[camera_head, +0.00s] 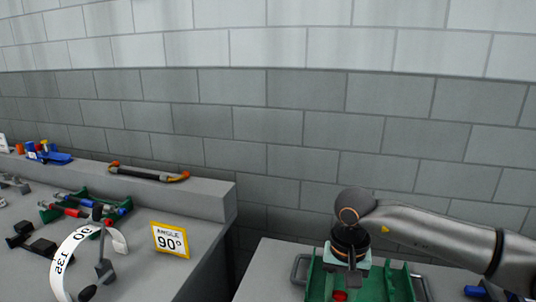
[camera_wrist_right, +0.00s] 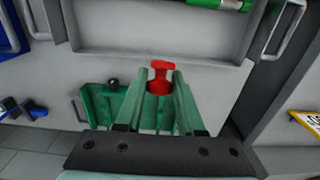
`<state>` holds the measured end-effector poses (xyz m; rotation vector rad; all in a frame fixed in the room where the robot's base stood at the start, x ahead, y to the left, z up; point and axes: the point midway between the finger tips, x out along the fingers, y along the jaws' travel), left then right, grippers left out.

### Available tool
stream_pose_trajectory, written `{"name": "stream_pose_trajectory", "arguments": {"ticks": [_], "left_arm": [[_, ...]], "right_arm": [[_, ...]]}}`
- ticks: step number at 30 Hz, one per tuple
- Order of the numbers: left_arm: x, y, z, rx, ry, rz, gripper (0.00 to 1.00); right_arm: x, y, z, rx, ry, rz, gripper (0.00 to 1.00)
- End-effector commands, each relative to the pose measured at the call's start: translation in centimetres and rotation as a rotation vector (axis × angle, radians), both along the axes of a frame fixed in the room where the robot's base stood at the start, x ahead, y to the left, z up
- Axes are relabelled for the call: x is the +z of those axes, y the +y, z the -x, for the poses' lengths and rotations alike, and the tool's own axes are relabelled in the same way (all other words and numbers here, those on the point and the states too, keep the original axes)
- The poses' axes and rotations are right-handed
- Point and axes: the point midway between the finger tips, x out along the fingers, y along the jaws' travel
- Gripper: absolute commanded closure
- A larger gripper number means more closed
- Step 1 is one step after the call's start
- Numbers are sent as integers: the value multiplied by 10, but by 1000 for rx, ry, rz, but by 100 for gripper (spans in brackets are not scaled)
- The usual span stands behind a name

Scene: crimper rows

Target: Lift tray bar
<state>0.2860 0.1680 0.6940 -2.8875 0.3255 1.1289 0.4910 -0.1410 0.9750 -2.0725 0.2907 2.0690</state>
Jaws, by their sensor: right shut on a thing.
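My right gripper (camera_wrist_right: 165,76) points down at the green tray (camera_wrist_right: 97,100) in the right wrist view. Its two fingers close in on a red piece (camera_wrist_right: 160,68) with a narrow neck and a wider base, and the gripper is shut on it. In the head view my right gripper (camera_head: 352,278) is over the green tray (camera_head: 372,288), which has raised walls and a grey handle (camera_head: 300,268) at its left. The red piece shows low inside the tray (camera_head: 340,296). No separate bar can be made out. My left gripper is not in view.
A bench at the left holds a yellow "ANGLE 90°" sign (camera_head: 169,241), a white curved band (camera_head: 68,260) and several coloured tools. A black bar with orange ends (camera_head: 148,173) lies on its back ledge. A blue piece (camera_head: 475,291) lies right of the tray.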

Motion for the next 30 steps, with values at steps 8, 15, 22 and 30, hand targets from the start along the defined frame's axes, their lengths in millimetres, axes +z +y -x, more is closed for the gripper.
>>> {"name": "stream_pose_trajectory", "arguments": {"ticks": [8,15,22,30], "left_arm": [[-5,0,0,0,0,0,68],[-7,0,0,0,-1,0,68],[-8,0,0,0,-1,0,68],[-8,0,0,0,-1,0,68]], "right_arm": [[-3,-6,-19,-2,1,3,89],[-4,-11,-35,-2,1,3,89],[-4,-15,-51,-2,0,3,89],[-3,-20,-70,-3,-3,2,89]]}}
